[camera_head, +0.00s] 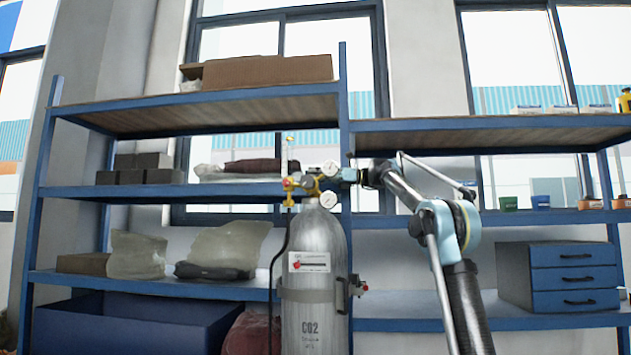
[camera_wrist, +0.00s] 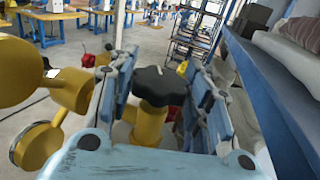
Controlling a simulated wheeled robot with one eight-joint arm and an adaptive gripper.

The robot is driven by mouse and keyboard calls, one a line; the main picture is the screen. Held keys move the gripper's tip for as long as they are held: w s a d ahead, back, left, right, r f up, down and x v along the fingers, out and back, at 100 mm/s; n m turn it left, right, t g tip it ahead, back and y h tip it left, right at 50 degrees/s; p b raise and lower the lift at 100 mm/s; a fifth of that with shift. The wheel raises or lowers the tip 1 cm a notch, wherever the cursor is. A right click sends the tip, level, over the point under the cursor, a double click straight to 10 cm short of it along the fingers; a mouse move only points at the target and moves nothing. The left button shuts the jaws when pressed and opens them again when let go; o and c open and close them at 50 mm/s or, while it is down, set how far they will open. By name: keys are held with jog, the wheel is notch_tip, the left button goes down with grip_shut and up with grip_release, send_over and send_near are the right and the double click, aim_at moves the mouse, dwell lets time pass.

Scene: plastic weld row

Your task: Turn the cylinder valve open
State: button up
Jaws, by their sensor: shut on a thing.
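A grey CO2 cylinder (camera_head: 313,262) stands upright in front of the shelving. A brass-yellow valve and regulator (camera_head: 308,184) with round gauges sits on its top. My gripper (camera_head: 347,175) reaches in from the right at valve height. In the wrist view the blue fingers of my gripper (camera_wrist: 163,90) stand on either side of the valve's black lobed knob (camera_wrist: 159,86) and are shut on it. The yellow valve body (camera_wrist: 148,125) shows beneath the knob. How far the knob is turned cannot be told.
Blue shelving (camera_head: 200,190) with bags and boxes stands close behind the cylinder. A blue drawer unit (camera_head: 560,277) is on the right. A black hose (camera_head: 275,285) hangs down the cylinder's left side. Yellow gauges (camera_wrist: 38,145) are close on the gripper's left in the wrist view.

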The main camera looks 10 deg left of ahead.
jog(key=shift+w, duration=0.15)
jog(key=o, duration=1.1)
jog(key=shift+w, duration=0.1)
jog(key=shift+d, duration=0.1)
jog(key=v, duration=1.1)
jog(key=shift+w+d+f, duration=0.1)
jog(key=shift+d+f, duration=0.05)
jog(key=shift+d, duration=0.25)
jog(key=shift+f, duration=0.1)
